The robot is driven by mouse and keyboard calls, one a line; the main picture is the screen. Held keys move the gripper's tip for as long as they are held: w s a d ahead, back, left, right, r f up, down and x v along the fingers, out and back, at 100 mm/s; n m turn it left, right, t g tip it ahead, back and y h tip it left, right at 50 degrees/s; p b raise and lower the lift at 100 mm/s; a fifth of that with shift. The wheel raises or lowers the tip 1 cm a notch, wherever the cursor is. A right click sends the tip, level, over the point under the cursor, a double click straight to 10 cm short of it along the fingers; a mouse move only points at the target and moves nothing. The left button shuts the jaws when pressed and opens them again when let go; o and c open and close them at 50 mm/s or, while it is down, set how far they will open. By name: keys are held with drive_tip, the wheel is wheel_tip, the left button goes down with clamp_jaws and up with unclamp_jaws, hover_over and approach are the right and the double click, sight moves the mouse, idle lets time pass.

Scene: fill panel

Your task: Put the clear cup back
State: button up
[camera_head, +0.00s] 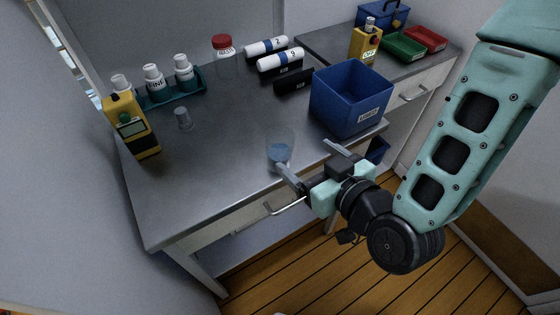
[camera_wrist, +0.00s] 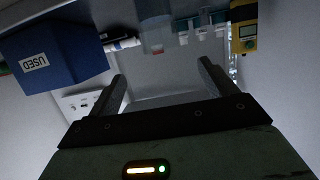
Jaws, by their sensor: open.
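A clear cup (camera_head: 281,146) with something bluish in its lower part stands upright near the front edge of the grey workbench. My gripper (camera_head: 309,156) is open and empty at the bench's front edge, just right of and in front of the cup. Its left finger overlaps the cup's base in the head view; I cannot tell whether they touch. In the wrist view my gripper (camera_wrist: 162,75) also shows spread, with nothing between its fingers. A pale clear shape (camera_wrist: 154,32) lies beyond them, with a red patch at its end; I cannot tell cup from jar there.
A blue bin (camera_head: 347,101) stands to the right. A yellow device (camera_head: 132,127) and small clear vessel (camera_head: 183,119) are left. The bench's left front is clear.

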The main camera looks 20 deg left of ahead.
drive_tip(key=p, duration=0.2)
approach(273, 132)
drive_tip(key=shift+x, duration=1.2)
drive_tip(key=shift+p+x, duration=1.25)
drive_tip(key=shift+x, duration=1.9)
drive_tip(key=shift+f, duration=0.1)
drive_tip(key=c, duration=1)
drive_tip(key=shift+c, duration=0.7)
